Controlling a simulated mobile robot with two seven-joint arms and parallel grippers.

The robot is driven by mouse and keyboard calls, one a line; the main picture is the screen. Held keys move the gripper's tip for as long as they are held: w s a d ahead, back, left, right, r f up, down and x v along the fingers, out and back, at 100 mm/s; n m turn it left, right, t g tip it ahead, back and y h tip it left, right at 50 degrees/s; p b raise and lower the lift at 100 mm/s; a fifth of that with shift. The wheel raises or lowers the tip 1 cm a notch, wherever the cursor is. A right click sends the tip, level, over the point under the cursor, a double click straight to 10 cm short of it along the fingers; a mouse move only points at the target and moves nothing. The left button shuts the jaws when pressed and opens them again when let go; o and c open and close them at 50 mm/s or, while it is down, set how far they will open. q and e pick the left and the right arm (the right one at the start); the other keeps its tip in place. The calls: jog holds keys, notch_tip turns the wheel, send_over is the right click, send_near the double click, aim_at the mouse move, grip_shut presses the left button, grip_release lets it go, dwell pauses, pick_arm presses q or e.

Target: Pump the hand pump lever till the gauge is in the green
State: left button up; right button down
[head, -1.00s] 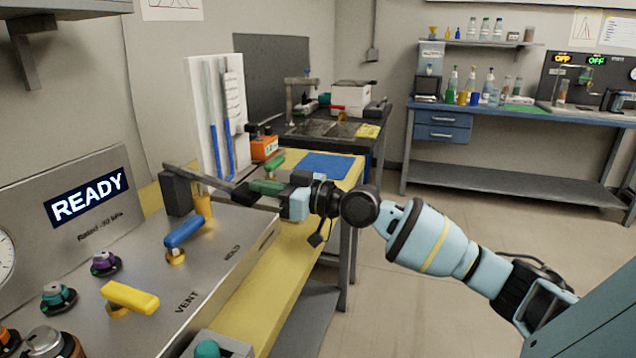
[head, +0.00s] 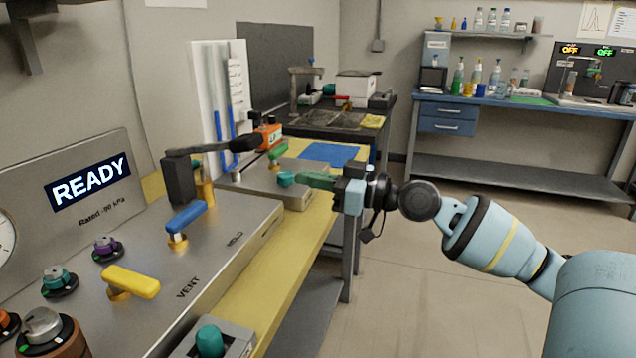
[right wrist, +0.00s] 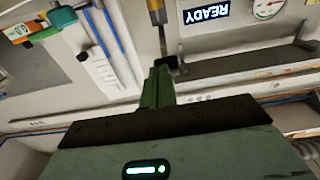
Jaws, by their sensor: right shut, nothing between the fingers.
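The hand pump lever (head: 205,149) is a dark bar with a black grip, running right from a dark upright block (head: 178,181) at the back of the metal panel. It looks roughly level. The gauge (head: 5,240) is cut off by the left edge in the head view; a white dial (right wrist: 268,8) with green and red marks shows in the right wrist view, its needle too small to read. My right gripper (head: 304,181), with green fingers, is shut and empty, to the right of and below the lever's grip, apart from it. My left gripper is not in view.
The metal panel (head: 215,245) carries a blue handle (head: 186,216), a yellow handle (head: 131,282) and several knobs. A READY display (head: 90,182) stands behind. An orange device (head: 266,138) and a teal knob (head: 286,179) are near the lever and gripper. Open floor lies right.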

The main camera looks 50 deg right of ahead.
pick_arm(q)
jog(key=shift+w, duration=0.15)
pick_arm(e)
jog(key=shift+s+d, duration=0.3)
jog(key=shift+s, duration=0.35)
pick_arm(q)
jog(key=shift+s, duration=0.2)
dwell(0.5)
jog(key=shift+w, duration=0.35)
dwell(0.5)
